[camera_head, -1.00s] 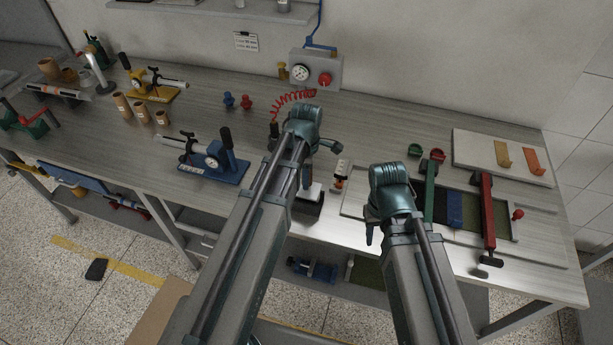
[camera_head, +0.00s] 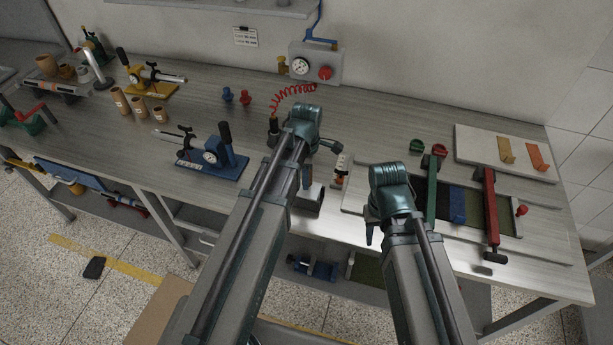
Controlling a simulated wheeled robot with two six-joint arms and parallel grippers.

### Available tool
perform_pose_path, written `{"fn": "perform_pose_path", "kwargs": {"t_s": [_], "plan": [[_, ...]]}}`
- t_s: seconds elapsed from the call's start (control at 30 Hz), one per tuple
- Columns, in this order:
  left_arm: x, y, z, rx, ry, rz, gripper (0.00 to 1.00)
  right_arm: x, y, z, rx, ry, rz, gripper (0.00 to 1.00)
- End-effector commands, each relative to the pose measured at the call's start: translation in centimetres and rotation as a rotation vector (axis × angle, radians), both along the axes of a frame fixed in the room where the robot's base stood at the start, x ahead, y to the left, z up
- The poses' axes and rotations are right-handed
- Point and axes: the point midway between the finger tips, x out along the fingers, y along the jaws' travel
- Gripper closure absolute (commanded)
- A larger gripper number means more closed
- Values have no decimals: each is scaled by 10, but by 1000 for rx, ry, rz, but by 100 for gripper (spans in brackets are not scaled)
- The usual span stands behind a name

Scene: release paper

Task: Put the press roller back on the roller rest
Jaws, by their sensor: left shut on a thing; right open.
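My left gripper (camera_head: 309,168) points down over the bench, with its jaws mostly hidden behind my own forearm. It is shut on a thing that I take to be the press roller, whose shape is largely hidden. A dark block (camera_head: 309,199) shows just below, beside the forearm near the bench's front edge. I cannot tell whether this is the roller rest, or whether it touches what I hold. My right gripper (camera_head: 371,228) is open and low at the left side of the framed board; its fingers are mostly hidden.
The framed board (camera_head: 508,235) with green and red bars (camera_head: 490,205) lies on the right. A small white-and-orange bottle (camera_head: 340,168) stands between the arms. A gauge box (camera_head: 315,66) stands behind.

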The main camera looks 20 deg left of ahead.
Motion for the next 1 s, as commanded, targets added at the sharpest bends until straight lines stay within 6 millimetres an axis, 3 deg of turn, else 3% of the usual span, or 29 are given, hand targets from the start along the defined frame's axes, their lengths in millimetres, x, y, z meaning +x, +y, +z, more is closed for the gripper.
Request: {"fn": "perform_pose_path", "kwargs": {"t_s": [0.03, 0.07, 0.2, 0.27, 0.67, 1.0], "plan": [[0, 0, -2, 0, 0, 0, 100, 0, 0, -2, 0, 0, 0, 57], [0, 0, -2, 0, 0, 0, 59, 0, 0, -2, 0, 0, 0, 57], [0, 0, -1, 0, 0, 0, 34, 0, 0, -1, 0, 0, 0, 57], [0, 0, -1, 0, 0, 0, 26, 0, 0, -1, 0, 0, 0, 57], [0, 0, 2, 0, 0, 0, 26, 0, 0, 2, 0, 0, -2, 57], [0, 0, 34, 0, 0, 0, 26, 0, 0, 34, 0, 0, -1, 57]]}}
